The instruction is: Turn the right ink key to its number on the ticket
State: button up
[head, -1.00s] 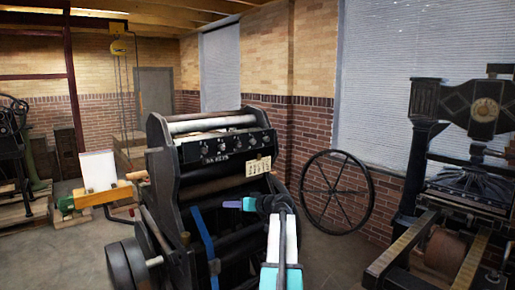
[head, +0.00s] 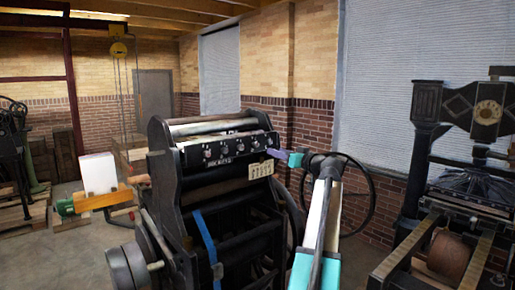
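The ink keys are a row of small round knobs on the dark panel (head: 190,158) at the top of the middle press. The right ink key (head: 270,142) is at the panel's right end, small and close to my gripper's tip. Its pointer setting is too small to read. The pale ticket (head: 260,169) hangs below the panel's right part; its numbers cannot be read. My gripper (head: 275,153), with a purple end, comes from the right and points left, just below and beside the right key. I cannot tell whether it touches the key or how its fingers stand.
The black press body (head: 170,190) with rollers fills the middle. A large spoked wheel (head: 367,200) stands behind my arm. Another hand press (head: 455,180) is at the right. A white block on a wooden stand (head: 98,173) is at the left.

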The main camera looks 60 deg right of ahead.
aim_at(257, 145)
jog(key=p+x, duration=0.4)
jog(key=x, duration=0.8)
jog(key=shift+s+p, duration=0.1)
jog(key=shift+p, duration=0.2)
jog(key=shift+p+x, duration=0.3)
jog(key=shift+x, duration=0.7)
jog(key=shift+f, duration=0.1)
